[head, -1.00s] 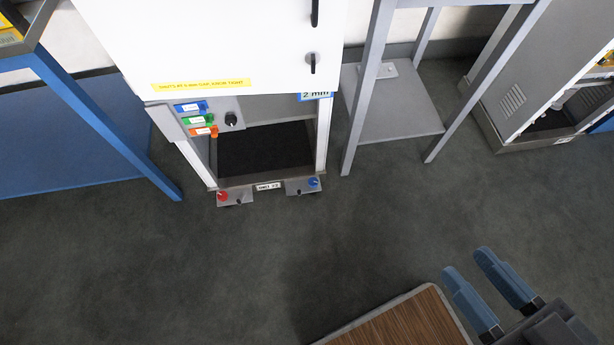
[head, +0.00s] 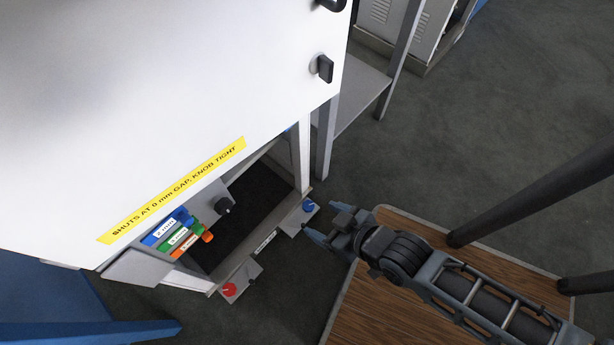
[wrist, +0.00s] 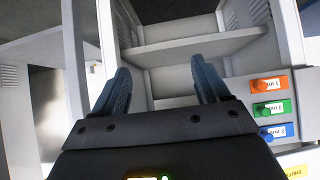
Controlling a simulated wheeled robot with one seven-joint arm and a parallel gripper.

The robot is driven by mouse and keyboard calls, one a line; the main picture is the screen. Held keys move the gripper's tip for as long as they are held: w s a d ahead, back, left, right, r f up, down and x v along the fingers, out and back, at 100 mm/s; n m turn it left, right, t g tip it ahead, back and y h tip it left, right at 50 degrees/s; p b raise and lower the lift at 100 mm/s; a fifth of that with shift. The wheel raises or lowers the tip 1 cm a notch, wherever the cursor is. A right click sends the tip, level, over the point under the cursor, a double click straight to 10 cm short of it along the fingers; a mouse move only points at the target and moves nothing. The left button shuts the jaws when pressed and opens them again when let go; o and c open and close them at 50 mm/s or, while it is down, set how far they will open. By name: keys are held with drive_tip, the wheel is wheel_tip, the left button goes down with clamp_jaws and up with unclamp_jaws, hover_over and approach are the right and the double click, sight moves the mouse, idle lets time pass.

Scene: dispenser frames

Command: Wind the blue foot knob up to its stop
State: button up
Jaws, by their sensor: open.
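The blue foot knob (head: 309,205) sits on a small grey foot plate at the front right corner of the white cabinet (head: 150,100), near the floor. My gripper (head: 321,221) is open and looks empty, and in the head view its fingers appear just right of and below the blue knob. I cannot tell its height or whether it touches. In the wrist view both fingers (wrist: 161,80) are spread before the cabinet's pale interior, and the blue knob is not visible there. A red foot knob (head: 229,290) sits on the other front foot plate.
A grey stand (head: 355,105) is close on the right. A wooden top (head: 400,300) lies under my arm. Dark floor is open at upper right.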

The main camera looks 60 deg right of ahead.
drive_tip(key=w+d+f+m+g+b, duration=0.1)
drive_tip(key=w+d+f+b, duration=0.1)
drive_tip(key=f, duration=0.6)
drive_tip(key=w+d+f+g+b, duration=0.1)
drive_tip(key=w+d+f+b, duration=0.15)
drive_tip(key=f, duration=0.45)
drive_tip(key=m+g+b, duration=0.1)
drive_tip(key=g+b, duration=0.3)
drive_tip(key=b, duration=0.4)
approach(309, 206)
drive_tip(key=f, duration=0.1)
drive_tip(key=shift+y, duration=0.5)
drive_tip(key=b+x, duration=0.1)
drive_tip(key=x, duration=0.1)
drive_tip(key=b+x, duration=0.1)
drive_tip(key=x, duration=0.2)
drive_tip(key=d+b+x, duration=0.1)
drive_tip(key=b+x, duration=0.1)
drive_tip(key=shift+w+f, duration=0.2)
drive_tip(key=shift+f, duration=0.05)
drive_tip(key=shift+c, duration=0.2)
drive_tip(key=c, duration=1)
